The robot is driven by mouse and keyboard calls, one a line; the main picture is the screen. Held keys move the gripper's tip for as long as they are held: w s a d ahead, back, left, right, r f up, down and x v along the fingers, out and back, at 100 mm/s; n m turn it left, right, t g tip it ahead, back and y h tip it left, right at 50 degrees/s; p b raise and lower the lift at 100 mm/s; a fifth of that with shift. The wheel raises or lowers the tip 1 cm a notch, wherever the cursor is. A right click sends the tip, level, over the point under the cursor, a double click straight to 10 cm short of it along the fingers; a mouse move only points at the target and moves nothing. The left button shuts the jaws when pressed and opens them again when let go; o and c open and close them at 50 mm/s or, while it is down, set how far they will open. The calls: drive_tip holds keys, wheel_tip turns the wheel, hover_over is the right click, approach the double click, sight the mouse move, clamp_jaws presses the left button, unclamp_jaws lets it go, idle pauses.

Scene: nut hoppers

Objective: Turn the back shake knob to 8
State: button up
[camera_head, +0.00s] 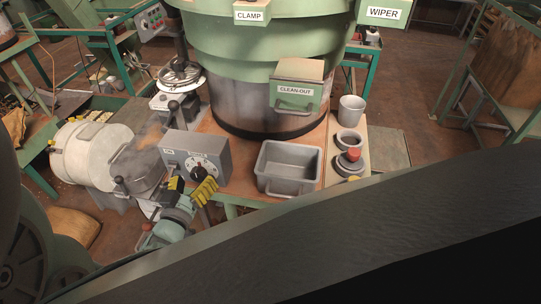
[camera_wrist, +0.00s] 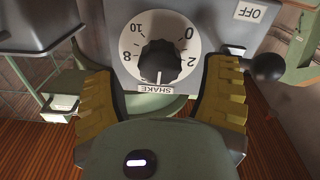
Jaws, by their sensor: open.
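A black shake knob (camera_wrist: 160,62) sits on a round white dial on a grey control box (camera_head: 215,152). In the wrist view the dial shows 0, 2, 8 and 10, and the SHAKE label (camera_wrist: 156,88) appears upside down below the knob. The knob's white mark points down toward that label, away from the 8 at left. My gripper (camera_wrist: 160,85) is open, its yellow-padded fingers on either side of the knob in the picture, with gaps between. In the head view my gripper (camera_head: 192,190) is just in front of the box, partly covering its lower front.
A grey bin (camera_head: 290,168) stands right of the box, and a green hopper (camera_head: 265,50) rises behind. A black ball-ended lever (camera_wrist: 265,67) is close to my right finger in the wrist view. Another control panel (camera_head: 150,20) stands farther back.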

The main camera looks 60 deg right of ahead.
drive_tip(key=shift+x, duration=1.35)
drive_tip(key=c, duration=1.2)
